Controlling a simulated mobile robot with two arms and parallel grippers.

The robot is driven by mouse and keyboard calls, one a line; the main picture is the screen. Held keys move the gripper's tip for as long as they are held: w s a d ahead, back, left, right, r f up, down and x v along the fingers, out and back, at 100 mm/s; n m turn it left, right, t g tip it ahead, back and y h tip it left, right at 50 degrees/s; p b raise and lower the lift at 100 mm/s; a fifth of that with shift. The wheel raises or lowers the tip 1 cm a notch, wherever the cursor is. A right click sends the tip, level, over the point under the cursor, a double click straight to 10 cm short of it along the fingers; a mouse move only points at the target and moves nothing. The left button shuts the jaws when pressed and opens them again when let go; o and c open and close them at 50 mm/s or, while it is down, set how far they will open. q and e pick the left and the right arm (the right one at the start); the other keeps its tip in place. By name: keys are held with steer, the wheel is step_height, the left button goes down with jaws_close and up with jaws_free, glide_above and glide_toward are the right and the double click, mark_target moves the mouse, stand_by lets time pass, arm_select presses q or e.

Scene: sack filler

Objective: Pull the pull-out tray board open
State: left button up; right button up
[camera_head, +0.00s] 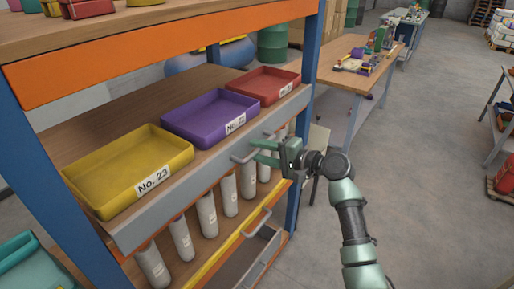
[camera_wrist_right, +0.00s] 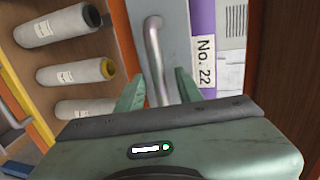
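The tray board (camera_head: 180,187) has a grey front and carries the yellow tray, the purple tray and the red tray. Its bar handle (camera_head: 241,156) sits near the middle of the front; I cannot tell how far out the board stands. My right gripper (camera_head: 258,152) is at this handle. In the right wrist view the metal handle (camera_wrist_right: 155,55) runs between the two green fingers of the open gripper (camera_wrist_right: 158,88), with gaps visible on both sides. The grey front (camera_wrist_right: 177,25) lies just beyond. My left gripper is not in view.
The yellow tray (camera_head: 125,175) reads No. 23; the purple tray (camera_head: 210,117) and red tray (camera_head: 265,85) stand beside it. Several pale rolls (camera_head: 207,213) are below, above a lower drawer handle (camera_head: 257,223). A blue post (camera_head: 306,100) is close.

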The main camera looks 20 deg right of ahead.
steer(key=shift+w+a+f, duration=0.15)
steer(key=shift+w+a, duration=0.25)
steer(key=shift+w, duration=0.1)
jaws_close()
stand_by(1.2)
